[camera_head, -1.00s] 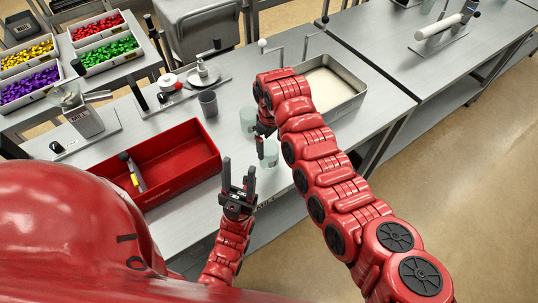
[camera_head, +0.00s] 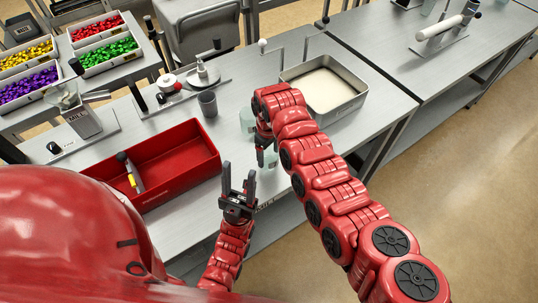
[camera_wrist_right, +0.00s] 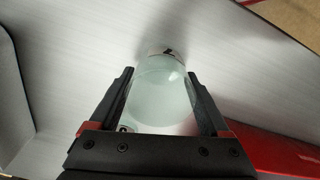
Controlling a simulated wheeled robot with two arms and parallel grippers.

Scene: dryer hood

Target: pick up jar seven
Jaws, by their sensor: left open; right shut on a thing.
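A pale, translucent glass jar (camera_wrist_right: 162,95) stands between the two fingers of my right gripper (camera_wrist_right: 163,100) in the right wrist view. The fingers are shut on its sides. Another pale jar (camera_head: 246,119) stands just behind, partly covered by my right arm. My left gripper (camera_head: 239,180) is open and empty, fingers pointing up, at the near edge.
An open red box (camera_head: 184,180) with a tool inside lies to the left on the metal bench. A grey cup (camera_head: 208,104) stands behind the jars. A metal tray (camera_head: 350,103) of pale material is at the back right. Bins of coloured pieces are far left.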

